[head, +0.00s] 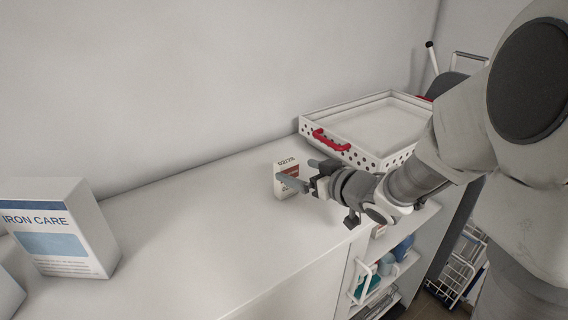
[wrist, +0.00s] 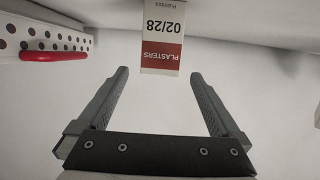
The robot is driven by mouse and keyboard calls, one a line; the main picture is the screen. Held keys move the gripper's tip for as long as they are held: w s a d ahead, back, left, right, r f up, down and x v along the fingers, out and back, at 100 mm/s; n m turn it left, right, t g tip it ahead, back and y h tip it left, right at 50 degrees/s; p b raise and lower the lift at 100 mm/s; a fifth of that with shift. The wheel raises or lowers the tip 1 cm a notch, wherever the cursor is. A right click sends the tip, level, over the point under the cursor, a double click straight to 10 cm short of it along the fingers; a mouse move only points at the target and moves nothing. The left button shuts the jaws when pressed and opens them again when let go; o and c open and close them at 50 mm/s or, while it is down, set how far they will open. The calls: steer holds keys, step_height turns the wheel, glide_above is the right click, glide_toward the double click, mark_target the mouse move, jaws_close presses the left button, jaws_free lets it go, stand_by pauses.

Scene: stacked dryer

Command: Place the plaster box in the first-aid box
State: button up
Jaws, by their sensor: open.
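The plaster box (head: 286,178) is a small white carton with a reddish-brown band, upright on the white counter. In the wrist view the plaster box (wrist: 161,38) shows upside down with the words "PLASTERS" and "02/28". My gripper (head: 293,174) is open at the box's near right side in the head view. In the wrist view my gripper (wrist: 158,80) has its fingers spread, with the box just beyond and between the tips. The first-aid box (head: 368,130), probably the white open tray-like box with dotted sides and a red handle, stands behind; its dotted side (wrist: 42,38) shows at left.
A white "IRON CARE" box (head: 60,232) stands at the left on the counter (head: 200,235). The counter between it and the plaster box is clear. Below the counter's front edge are open shelves (head: 385,275) with items. A wall runs behind.

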mark_target(290, 165)
steer(key=shift+p+x, duration=0.4)
steer(key=shift+x, duration=2.55)
steer(key=shift+r, duration=0.1)
steer(key=c, duration=1.5)
steer(key=shift+r, duration=0.15)
